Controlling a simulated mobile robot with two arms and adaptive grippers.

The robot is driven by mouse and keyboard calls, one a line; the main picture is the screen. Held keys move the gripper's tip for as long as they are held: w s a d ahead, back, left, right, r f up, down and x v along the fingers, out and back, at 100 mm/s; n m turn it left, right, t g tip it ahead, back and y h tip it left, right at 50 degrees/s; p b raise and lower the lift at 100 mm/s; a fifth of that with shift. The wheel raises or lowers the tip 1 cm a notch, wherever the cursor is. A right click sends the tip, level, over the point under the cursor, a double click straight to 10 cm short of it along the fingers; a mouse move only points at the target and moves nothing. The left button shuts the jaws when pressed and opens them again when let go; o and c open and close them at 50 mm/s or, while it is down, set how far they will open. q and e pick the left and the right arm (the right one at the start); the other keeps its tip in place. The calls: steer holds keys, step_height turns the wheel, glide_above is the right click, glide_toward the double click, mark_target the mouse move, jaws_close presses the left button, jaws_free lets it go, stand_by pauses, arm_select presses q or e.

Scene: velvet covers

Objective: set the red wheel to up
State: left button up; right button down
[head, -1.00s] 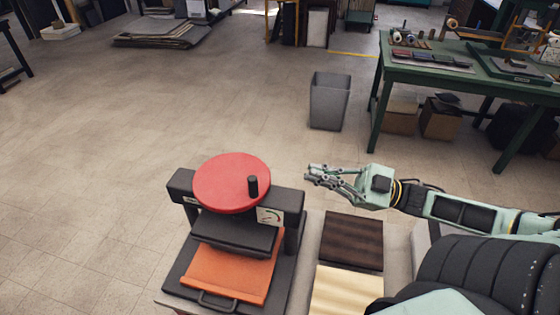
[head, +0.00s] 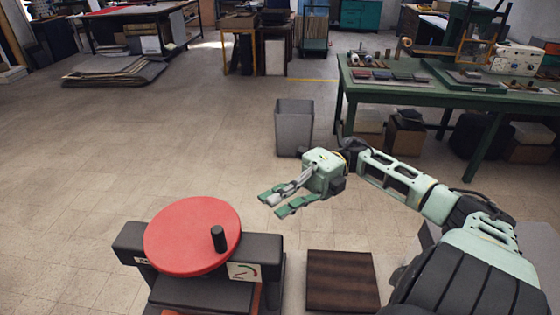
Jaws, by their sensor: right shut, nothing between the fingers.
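The red wheel (head: 190,232) lies flat on top of a black press (head: 132,240). A black upright handle (head: 218,238) stands on the wheel near its right front rim. A white dial label (head: 243,271) with a coloured arc and a needle is on the press front, below and right of the handle. My right gripper (head: 272,204) is shut and empty. It is to the right of the wheel and apart from it, its fingers pointing left and down. The press's lower part is cut off by the picture's bottom edge. My left gripper is not in view.
A dark wooden board (head: 342,281) lies right of the press. A grey bin (head: 294,127) stands on the floor behind my right gripper. A green workbench (head: 420,92) with tools is at the back right.

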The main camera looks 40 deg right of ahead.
steer(key=p, duration=0.4)
glide_above(236, 243)
steer(key=d, duration=0.2)
steer(key=shift+w+a+r, duration=0.1)
steer(key=shift+r, duration=0.05)
steer(key=shift+a+f, duration=0.2)
steer(key=shift+a, duration=0.15)
steer(key=shift+a, duration=0.65)
steer(key=shift+d, duration=0.1)
